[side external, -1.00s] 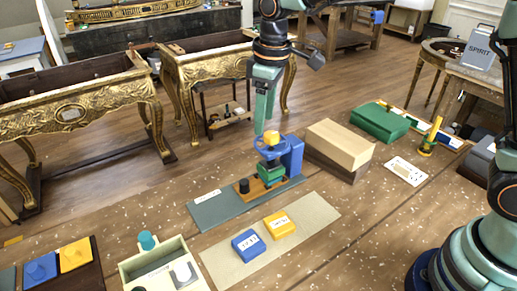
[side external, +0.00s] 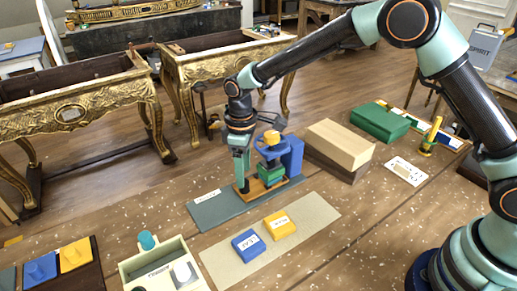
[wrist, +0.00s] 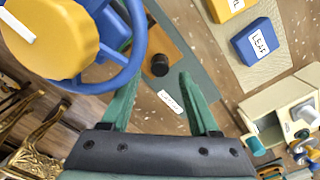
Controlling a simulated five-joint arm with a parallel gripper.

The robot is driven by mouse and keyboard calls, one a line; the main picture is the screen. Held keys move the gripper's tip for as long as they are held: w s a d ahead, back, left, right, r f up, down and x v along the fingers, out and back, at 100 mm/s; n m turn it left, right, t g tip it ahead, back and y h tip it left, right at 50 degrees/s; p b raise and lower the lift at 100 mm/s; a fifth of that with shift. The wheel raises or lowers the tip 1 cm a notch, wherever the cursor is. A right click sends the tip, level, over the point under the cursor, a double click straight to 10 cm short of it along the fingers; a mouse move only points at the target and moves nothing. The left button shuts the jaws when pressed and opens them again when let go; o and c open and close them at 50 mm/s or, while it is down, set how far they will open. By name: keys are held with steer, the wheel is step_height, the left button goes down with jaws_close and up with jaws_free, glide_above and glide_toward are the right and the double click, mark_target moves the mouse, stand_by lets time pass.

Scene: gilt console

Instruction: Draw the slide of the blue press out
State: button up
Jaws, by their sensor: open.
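The blue press (side external: 293,155) stands on a grey base plate (side external: 215,211), with a blue handwheel, yellow cap and green block. Its orange-brown slide (side external: 259,191) lies low on the plate, and it also shows in the wrist view (wrist: 172,42). A black knob (wrist: 160,65) stands on the slide's outer end. My gripper (side external: 241,180) points down at that end and hides most of the knob in the side view. In the wrist view my gripper (wrist: 160,80) is open, and the knob appears between and just beyond its fingertips; contact cannot be told.
A beige mat (side external: 315,213) in front holds a yellow block (side external: 280,224) and a blue block (side external: 248,244) labelled LEAF. A cream tray (side external: 135,268) stands front left. Stacked wooden blocks (side external: 340,143) stand right of the press. The handwheel (wrist: 128,65) is close beside my gripper.

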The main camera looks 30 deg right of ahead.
steer(key=shift+f, duration=1.4)
steer(key=shift+c, duration=0.4)
jaws_close()
steer(key=shift+a, duration=0.1)
